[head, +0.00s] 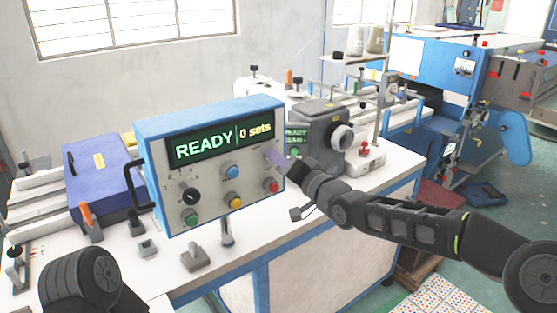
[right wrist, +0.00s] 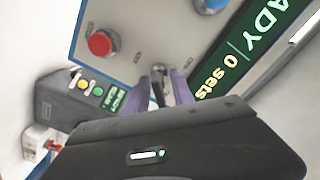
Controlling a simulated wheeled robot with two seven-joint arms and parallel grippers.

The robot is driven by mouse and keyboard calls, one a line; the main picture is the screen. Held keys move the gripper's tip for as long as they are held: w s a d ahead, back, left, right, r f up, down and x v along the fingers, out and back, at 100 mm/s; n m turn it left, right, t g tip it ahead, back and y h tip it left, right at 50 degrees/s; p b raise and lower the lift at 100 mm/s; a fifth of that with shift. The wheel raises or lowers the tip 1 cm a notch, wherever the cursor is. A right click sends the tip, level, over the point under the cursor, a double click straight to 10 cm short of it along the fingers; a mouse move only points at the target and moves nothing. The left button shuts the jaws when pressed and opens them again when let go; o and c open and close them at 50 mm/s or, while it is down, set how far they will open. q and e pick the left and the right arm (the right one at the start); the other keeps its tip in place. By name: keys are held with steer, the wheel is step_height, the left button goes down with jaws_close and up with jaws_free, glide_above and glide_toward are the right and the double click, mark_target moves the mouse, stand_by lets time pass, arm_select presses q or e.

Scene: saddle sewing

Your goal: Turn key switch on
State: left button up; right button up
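The control box (head: 212,165) is grey with a blue frame, and its display reads "READY | 0 sets". The key switch (right wrist: 158,88) is a small dark part on the panel in the right wrist view, between my purple fingertips. My right gripper (head: 274,158) is at the panel's right side in the head view and hides the switch there. In the right wrist view the right gripper (right wrist: 160,84) is open, with one finger on each side of the switch; contact is not clear. My left gripper is out of view.
The panel also has a red button (head: 271,186), a blue button (head: 232,171), a yellow button (head: 233,199), a green button (head: 190,216) and a black knob (head: 190,196). A grey machine (head: 318,128) stands behind on the white table (head: 285,232).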

steer(key=shift+s+d, duration=0.4)
steer(key=shift+s, duration=0.05)
steer(key=b+v, duration=0.1)
steer(key=v, duration=0.5)
steer(key=shift+s+b, duration=0.25)
steer(key=shift+b, duration=0.05)
steer(key=shift+d, duration=0.15)
